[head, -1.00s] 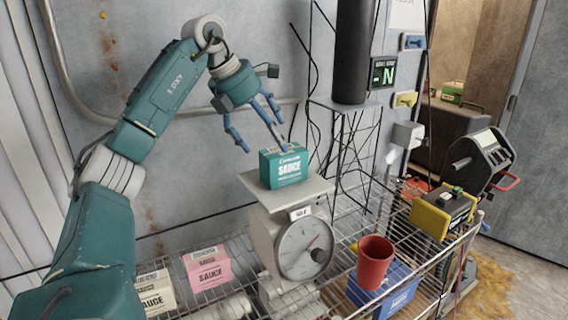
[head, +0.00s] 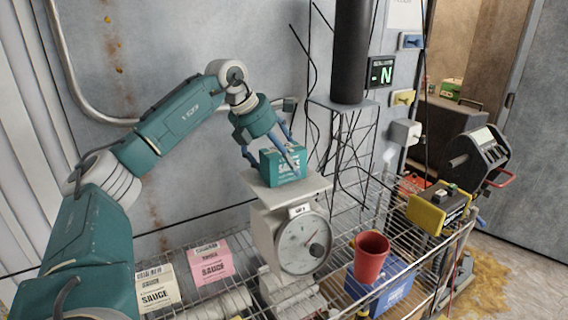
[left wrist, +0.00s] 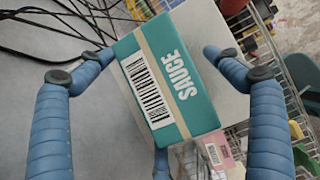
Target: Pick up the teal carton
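The teal carton (head: 284,176), marked SAUCE, stands upright on the pan (head: 318,187) of the white dial scale. My left gripper (head: 274,158) is over it from above, with its blue fingers around the carton. In the left wrist view the teal carton (left wrist: 168,85) lies between the spread fingers of my left gripper (left wrist: 157,54), with visible gaps beside the fingers. The gripper is open; a third finger is partly hidden behind the carton's lower edge. My right gripper is not in view.
A cream carton (head: 156,287) and a pink carton (head: 210,262) stand on the wire rack left of the scale. A dark cylinder (head: 351,50) on a wire stand rises behind the carton.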

